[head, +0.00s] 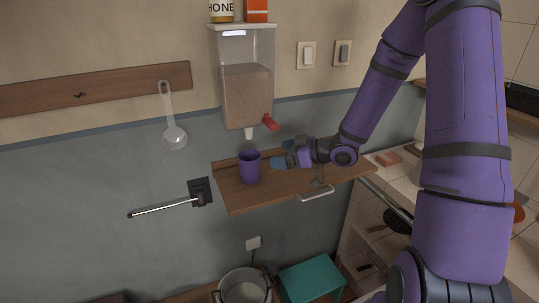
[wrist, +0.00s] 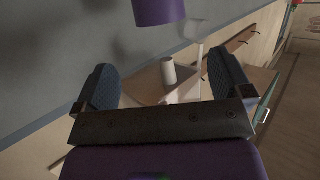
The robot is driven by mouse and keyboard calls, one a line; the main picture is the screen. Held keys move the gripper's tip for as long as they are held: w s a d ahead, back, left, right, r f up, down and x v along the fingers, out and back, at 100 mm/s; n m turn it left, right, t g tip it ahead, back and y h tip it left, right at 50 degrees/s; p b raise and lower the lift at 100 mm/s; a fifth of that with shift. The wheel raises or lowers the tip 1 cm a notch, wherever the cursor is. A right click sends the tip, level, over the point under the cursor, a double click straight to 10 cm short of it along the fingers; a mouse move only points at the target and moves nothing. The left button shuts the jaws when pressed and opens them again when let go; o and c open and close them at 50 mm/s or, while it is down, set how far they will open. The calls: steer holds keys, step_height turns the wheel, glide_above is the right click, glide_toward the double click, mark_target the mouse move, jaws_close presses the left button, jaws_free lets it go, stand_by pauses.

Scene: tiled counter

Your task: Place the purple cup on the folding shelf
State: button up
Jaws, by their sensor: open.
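The purple cup (head: 250,168) stands upright on the left part of the wooden folding shelf (head: 235,201), below the spout of the wall dispenser. My gripper (head: 279,162) is just to the right of the cup, low over the shelf, with its blue fingers pointing left toward it. A small gap seems to separate fingers and cup. In the wrist view the two fingers (wrist: 165,82) are spread wide with nothing held between them. A purple piece that looks like the cup (wrist: 158,10) shows at the top edge there, partly cut off.
The dispenser (head: 247,95) with a red lever (head: 270,122) hangs above the shelf. A clear scoop (head: 174,135) hangs from a wooden rail (head: 100,86). A black wall mount with a metal bar (head: 165,207) sits left of the shelf. A teal stool (head: 311,279) and a pot (head: 243,287) are below.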

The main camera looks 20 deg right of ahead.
steer(key=s+d+r+m+g+h, duration=0.1)
steer(key=s+d+r+m+h, duration=0.2)
steer(key=r+h, duration=0.4)
steer(key=s+d+r+m+h, duration=0.2)
steer(key=s+r+h, duration=0.3)
steer(key=r, duration=0.5)
steer(key=s+a+r+m+g, duration=0.2)
steer(key=s+a+r, duration=0.1)
steer(key=s, duration=0.8)
steer(key=s+a+r+m+g+y, duration=0.1)
steer(key=s+a+r+m+g, duration=0.1)
steer(key=s, duration=0.9)
steer(key=shift+s+a+r+y, duration=0.15)
steer(key=shift+a+r+y, duration=0.15)
steer(key=shift+a+r, duration=0.2)
